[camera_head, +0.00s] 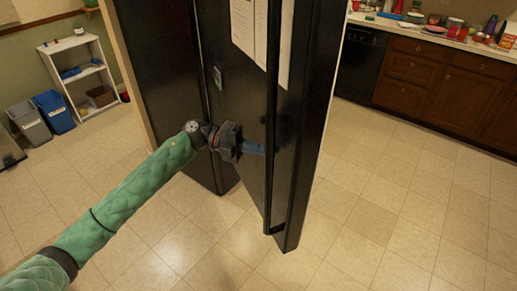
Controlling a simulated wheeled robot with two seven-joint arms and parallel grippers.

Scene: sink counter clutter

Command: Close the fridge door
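The fridge (165,70) is tall and black and stands in the centre. Its door (262,185) stands swung out toward me, with its lower corner over the tile floor and white papers on its upper part. My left arm comes in from the left, and my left gripper (250,148) is at the door's outer face, at about mid-height of the view. Its blue finger part lies against or very near the dark surface; I cannot tell if it touches, or whether the fingers are apart. My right gripper is not in view.
A white shelf (84,75) and blue and grey bins (54,110) stand at the left. Wooden cabinets (445,85) with a cluttered counter (430,33) line the back right. The tiled floor (370,215) to the right of the door is clear.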

